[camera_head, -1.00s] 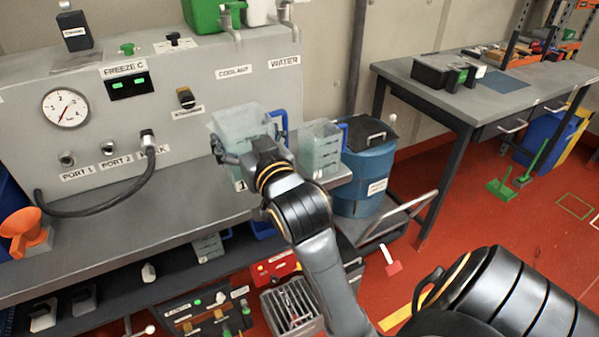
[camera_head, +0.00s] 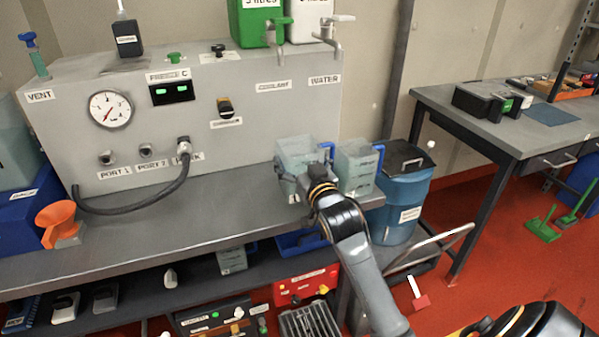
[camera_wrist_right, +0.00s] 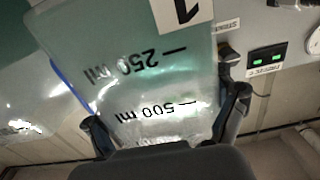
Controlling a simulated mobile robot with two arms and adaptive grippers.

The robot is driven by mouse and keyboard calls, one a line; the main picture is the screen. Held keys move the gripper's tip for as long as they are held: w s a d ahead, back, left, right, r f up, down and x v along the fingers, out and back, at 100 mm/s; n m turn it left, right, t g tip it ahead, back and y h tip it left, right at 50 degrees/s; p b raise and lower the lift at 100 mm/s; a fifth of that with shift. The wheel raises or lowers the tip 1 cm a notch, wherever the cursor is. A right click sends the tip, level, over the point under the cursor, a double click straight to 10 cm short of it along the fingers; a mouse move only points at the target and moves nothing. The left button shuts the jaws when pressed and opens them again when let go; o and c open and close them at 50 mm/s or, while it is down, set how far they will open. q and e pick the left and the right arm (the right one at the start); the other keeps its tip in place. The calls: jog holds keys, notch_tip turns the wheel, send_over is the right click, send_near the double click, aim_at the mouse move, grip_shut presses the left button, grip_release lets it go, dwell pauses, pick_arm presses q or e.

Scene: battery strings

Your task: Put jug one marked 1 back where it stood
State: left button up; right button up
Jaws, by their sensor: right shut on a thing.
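Jug one (camera_head: 297,155) is a clear, pale green square jug with a blue handle. It is at the right end of the grey bench, in front of the panel. In the right wrist view the jug (camera_wrist_right: 140,75) fills the middle, with a "1" label and upside-down 250 ml and 500 ml marks. My right gripper (camera_head: 302,177) is shut on it, with a finger on either side in the wrist view (camera_wrist_right: 168,112). My arm hides part of its lower front, and I cannot tell whether its base touches the bench. My left gripper is not in view.
A second similar jug (camera_head: 357,168) stands close on the right, near the bench end. A blue lidded drum (camera_head: 400,200) is beyond it. The bench top (camera_head: 210,215) to the left is clear up to an orange funnel (camera_head: 58,222).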

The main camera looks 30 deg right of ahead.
jog(key=shift+w+d, duration=0.15)
jog(key=shift+w+d+f, duration=0.1)
jog(key=shift+w+f, duration=0.05)
jog(key=shift+f, duration=1.65)
jog(key=shift+f, duration=0.15)
jog(key=o, duration=1.6)
jog(key=shift+f, duration=0.15)
